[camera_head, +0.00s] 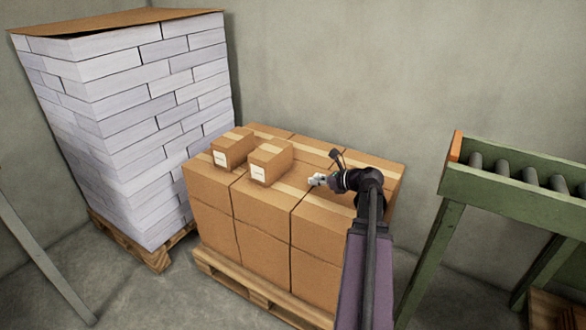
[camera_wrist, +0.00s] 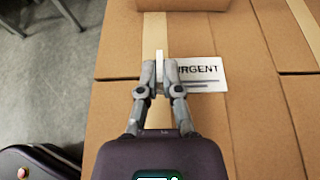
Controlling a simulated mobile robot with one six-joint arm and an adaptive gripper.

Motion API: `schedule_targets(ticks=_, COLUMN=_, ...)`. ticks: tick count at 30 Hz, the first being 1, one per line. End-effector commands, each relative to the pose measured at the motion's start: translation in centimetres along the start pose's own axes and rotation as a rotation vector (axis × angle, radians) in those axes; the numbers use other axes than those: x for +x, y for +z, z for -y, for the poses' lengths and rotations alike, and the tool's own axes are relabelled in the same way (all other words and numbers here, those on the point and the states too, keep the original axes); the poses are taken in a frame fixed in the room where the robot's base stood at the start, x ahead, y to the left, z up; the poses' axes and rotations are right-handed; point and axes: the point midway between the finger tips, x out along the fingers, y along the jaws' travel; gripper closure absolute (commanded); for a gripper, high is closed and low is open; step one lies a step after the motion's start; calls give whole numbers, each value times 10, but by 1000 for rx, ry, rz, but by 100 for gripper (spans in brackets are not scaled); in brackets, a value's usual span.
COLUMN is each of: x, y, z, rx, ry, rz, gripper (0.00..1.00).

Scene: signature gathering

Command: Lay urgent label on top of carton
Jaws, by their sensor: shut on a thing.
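The urgent label (camera_wrist: 205,75) is a white card with black "URGENT" lettering and grey lines, over the top of a brown carton (camera_wrist: 112,115). Its left part is hidden behind my gripper's right finger. My gripper (camera_wrist: 158,72) is shut on a thin pale upright piece at the label's left side, which looks like part of the label. I cannot tell whether the card touches the carton. In the head view my gripper (camera_head: 318,180) is low over the top of the taped carton stack (camera_head: 265,235), with a small pale piece at its tips.
Two small cartons with white labels, one at the left (camera_head: 232,148) and one nearer my gripper (camera_head: 270,160), sit on the stack. A wooden pallet (camera_head: 262,298) is under it. A tall paper stack (camera_head: 140,120) stands left, and a green roller conveyor (camera_head: 510,195) right.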

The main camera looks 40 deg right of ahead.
Motion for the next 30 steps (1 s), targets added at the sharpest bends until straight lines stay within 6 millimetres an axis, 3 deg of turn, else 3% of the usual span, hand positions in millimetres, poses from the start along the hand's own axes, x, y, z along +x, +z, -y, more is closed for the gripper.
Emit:
schedule_targets(ticks=11, x=9, y=2, z=9, rx=0, ry=0, rz=0, gripper=100)
schedule_targets(ticks=30, x=95, y=26, z=83, rx=0, ry=0, rz=0, gripper=100)
